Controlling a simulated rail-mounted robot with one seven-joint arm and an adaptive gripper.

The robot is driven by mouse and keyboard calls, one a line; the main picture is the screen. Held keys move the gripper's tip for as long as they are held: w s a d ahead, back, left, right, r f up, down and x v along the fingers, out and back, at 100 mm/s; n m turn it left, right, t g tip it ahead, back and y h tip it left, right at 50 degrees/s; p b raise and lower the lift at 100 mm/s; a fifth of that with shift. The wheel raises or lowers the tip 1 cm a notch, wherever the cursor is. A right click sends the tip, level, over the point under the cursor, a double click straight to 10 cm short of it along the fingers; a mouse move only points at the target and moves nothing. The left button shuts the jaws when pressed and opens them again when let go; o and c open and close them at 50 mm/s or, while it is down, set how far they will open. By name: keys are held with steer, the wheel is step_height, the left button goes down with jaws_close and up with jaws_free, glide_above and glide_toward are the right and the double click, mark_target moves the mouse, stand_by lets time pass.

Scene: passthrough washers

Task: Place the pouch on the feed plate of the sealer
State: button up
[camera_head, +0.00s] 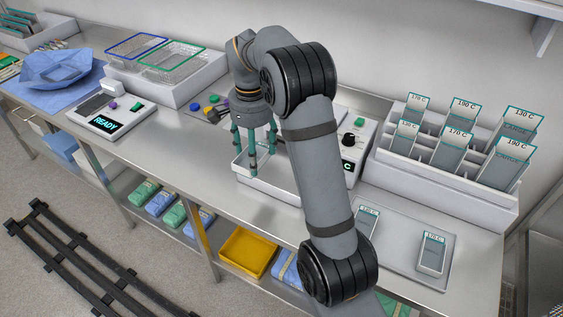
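My gripper (253,160) points down over a white shallow tray (275,194), its teal fingers spread apart; I see nothing between them. The sealer (366,130), a white unit with a black dial and a small display ending in "C", stands right of the tray, partly hidden behind my arm. I cannot make out its feed plate for certain. One labelled pouch (432,253) lies on a grey plate (400,278) at the front right. Another pouch (367,219) lies there beside my arm, partly covered by it.
A white rack (445,185) holds several pouches marked 130 C, 170 C and 190 C at the back right. A scale-like unit reading READY (106,122), wire baskets (172,61) and blue cloth (62,66) stand left.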

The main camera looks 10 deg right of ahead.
steer(key=w+d+f+p, duration=0.1)
steer(key=d+f, duration=0.1)
steer(key=w+d+f+p, duration=0.1)
steer(key=w+d, duration=0.1)
steer(key=d, duration=0.1)
steer(key=w+d+f+p, duration=0.1)
steer(key=w+d+f, duration=0.1)
steer(key=d, duration=0.1)
steer(key=shift+w+d+f, duration=0.1)
steer(key=shift+w+f, duration=0.1)
steer(key=shift+f, duration=0.1)
step_height(320, 180, down, 4)
steer(key=shift+d+r+p, duration=0.1)
steer(key=shift+r+p, duration=0.1)
steer(key=shift+p, duration=0.65)
steer(key=shift+f, duration=0.35)
steer(key=shift+f, duration=0.15)
steer(key=o, duration=0.8)
steer(key=shift+c, duration=0.2)
